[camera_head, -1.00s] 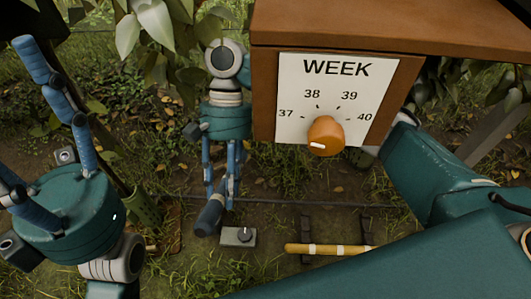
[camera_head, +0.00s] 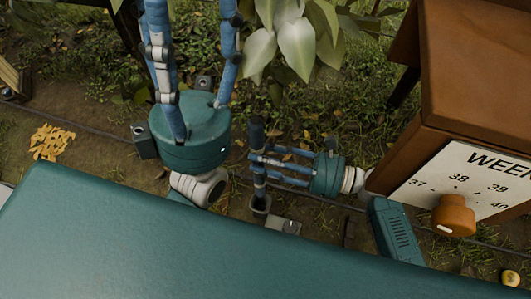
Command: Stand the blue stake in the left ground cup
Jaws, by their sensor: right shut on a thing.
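The blue stake (camera_head: 257,140) is dark and stands near upright in the middle of the view. My right gripper (camera_head: 262,168) reaches in from the right, its blue fingers shut around the stake.
A small grey box with a knob (camera_head: 285,226) sits beside the cup-like piece. A brown wooden box with a WEEK dial (camera_head: 452,215) stands at right. Leaves hang above centre. A yellow pile (camera_head: 50,142) lies on bare ground at left. My arm hides the foreground.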

